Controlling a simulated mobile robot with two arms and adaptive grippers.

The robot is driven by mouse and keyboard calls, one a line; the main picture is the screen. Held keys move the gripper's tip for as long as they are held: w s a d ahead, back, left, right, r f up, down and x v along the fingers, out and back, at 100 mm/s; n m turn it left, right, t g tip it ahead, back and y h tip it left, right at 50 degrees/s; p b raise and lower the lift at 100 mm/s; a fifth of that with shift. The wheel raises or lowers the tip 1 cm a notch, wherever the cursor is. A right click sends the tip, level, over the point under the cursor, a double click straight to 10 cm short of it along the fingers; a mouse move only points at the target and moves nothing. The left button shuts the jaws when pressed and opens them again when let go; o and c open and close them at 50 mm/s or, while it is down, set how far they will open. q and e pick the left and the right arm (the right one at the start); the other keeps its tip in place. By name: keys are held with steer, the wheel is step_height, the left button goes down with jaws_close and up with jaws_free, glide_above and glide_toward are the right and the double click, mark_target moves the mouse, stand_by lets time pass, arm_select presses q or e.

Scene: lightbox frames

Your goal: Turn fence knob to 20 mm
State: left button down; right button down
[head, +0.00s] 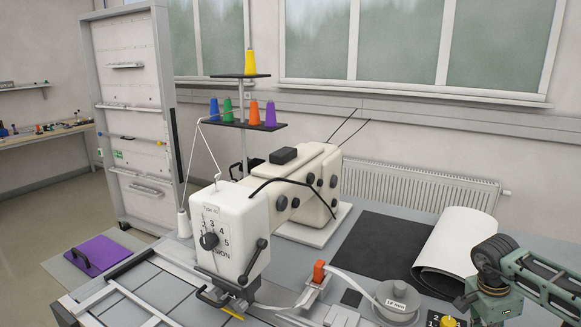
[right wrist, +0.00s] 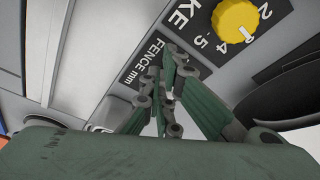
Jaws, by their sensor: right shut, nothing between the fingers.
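In the right wrist view a dark panel with the printed label "FENCE mm" (right wrist: 142,62) lies just beyond my right gripper (right wrist: 168,62). The gripper's green and grey fingers are shut with nothing between them and cover part of that panel. The fence knob itself cannot be made out there; the fingers may hide it. A yellow knob (right wrist: 236,20) with numbers around it sits up and right of the fingers, beside a label ending in "KE", apart from them. In the head view a yellow knob (head: 447,321) shows at the bottom edge, left of my right arm. My left gripper is out of view.
A white sewing machine (head: 228,232) with a numbered dial stands mid-table. A tape roll (head: 398,297), a dark mat (head: 376,250) and a rolled white sheet (head: 462,240) lie to its right. Thread spools stand on a rack behind. A purple pad (head: 98,256) lies at left.

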steer(key=shift+w+f, duration=0.1)
steer(key=shift+w, duration=0.6)
steer(key=shift+w+d, duration=0.1)
steer(key=shift+w, duration=0.05)
steer(key=shift+w+d, duration=0.1)
steer(key=shift+d, duration=0.05)
steer(key=shift+w+a, duration=0.1)
steer(key=shift+a, duration=0.15)
steer(key=shift+r+p, duration=0.65)
steer(key=p+v, duration=0.2)
steer(key=v, duration=0.1)
steer(key=p+v, duration=0.1)
steer(key=shift+d+r, duration=0.3)
steer(key=shift+r, duration=0.1)
steer(key=shift+w, duration=0.1)
